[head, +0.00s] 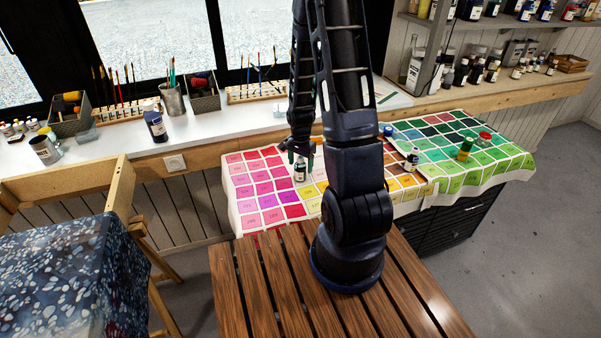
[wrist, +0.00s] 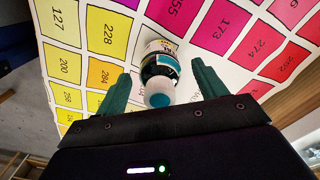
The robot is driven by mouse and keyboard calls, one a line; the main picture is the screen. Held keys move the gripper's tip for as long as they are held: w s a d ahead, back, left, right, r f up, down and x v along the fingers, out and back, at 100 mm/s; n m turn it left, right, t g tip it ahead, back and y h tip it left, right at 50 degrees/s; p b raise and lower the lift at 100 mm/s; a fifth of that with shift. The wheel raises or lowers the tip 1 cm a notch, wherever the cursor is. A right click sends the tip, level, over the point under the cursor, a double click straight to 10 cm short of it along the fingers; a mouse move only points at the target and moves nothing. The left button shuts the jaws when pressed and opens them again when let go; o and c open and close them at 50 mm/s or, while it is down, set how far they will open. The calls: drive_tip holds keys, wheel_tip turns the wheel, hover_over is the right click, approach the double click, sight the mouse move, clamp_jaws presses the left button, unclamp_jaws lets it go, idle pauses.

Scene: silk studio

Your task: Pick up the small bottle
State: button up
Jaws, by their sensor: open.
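A small bottle (head: 300,170) with a dark body and a pale label stands on the pink and red part of the colour chart cloth. In the wrist view the small bottle (wrist: 160,66) shows a blue-tipped white cap pointing toward me. It sits between the two green fingers of my gripper (wrist: 160,86). The fingers are apart, with a gap on both sides of the bottle. In the head view my gripper (head: 298,152) is at the bottle's top, and the fingers are partly hidden by dark arm parts.
Other small bottles stand on the colour chart (head: 270,205): a dark one (head: 412,159), a green one (head: 466,148) and a red-capped one (head: 484,138). A larger bottle (head: 155,126) and brush holders stand on the windowsill counter (head: 215,128). Shelves of bottles are at the upper right.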

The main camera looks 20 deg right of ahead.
drive_tip(key=shift+f, duration=0.3)
drive_tip(key=c, duration=1.1)
drive_tip(key=shift+r, duration=0.1)
drive_tip(key=shift+c, duration=0.2)
